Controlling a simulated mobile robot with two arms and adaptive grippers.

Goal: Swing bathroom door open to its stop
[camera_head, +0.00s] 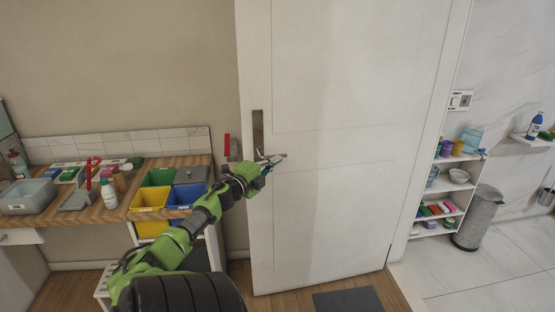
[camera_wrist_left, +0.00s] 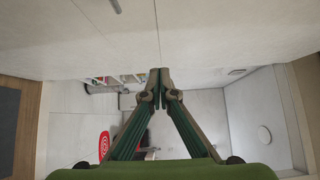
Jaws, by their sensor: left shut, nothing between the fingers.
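The white bathroom door (camera_head: 345,130) fills the middle of the head view, its left, handle-side end nearer to me than its right end. A metal plate (camera_head: 258,128) and a lever handle (camera_head: 272,157) sit near its left edge. My left gripper (camera_head: 269,168) is at the handle's height, close to the lever; I cannot tell whether they touch. In the left wrist view the gripper (camera_wrist_left: 160,73) has its fingertips together with nothing between them, below a broad pale surface. My right gripper is not in view.
A wooden counter (camera_head: 120,210) with yellow and blue bins (camera_head: 150,198) stands left of the door. A dark mat (camera_head: 348,300) lies at the door's foot. At the right are a white shelf (camera_head: 440,205), a grey bin (camera_head: 478,218) and clear tiled floor (camera_head: 490,265).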

